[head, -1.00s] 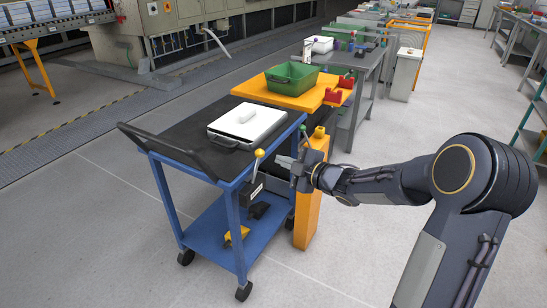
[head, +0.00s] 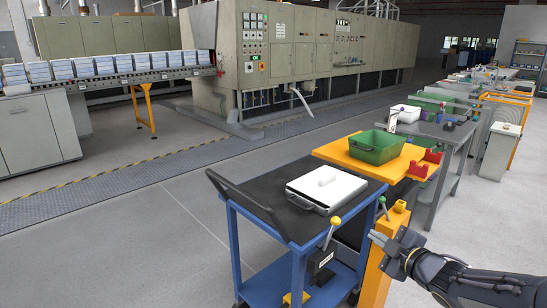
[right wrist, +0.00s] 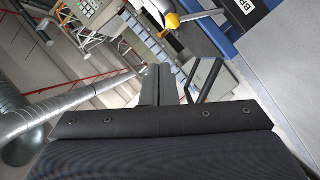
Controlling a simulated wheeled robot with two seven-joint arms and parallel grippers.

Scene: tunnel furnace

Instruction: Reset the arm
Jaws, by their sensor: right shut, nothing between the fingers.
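My right gripper (head: 382,241) is at the lower right in the head view, beside the yellow post (head: 375,270) and to the right of the blue cart (head: 231,252). It is shut and empty. In the right wrist view its dark closed fingers (right wrist: 158,88) point away from the camera. A lever with a yellow ball knob (head: 335,221) stands at the cart's near right corner, left of the gripper and apart from it. The yellow knob also shows at the top of the right wrist view (right wrist: 172,20). My left gripper is in neither view.
A white lidded tray (head: 326,188) lies on the cart's black top. Behind it, an orange table (head: 331,151) bears a green bin (head: 376,147). Grey benches continue behind. The furnace (head: 290,50) and a conveyor with stacked boxes (head: 120,80) stand further back. The floor at left is clear.

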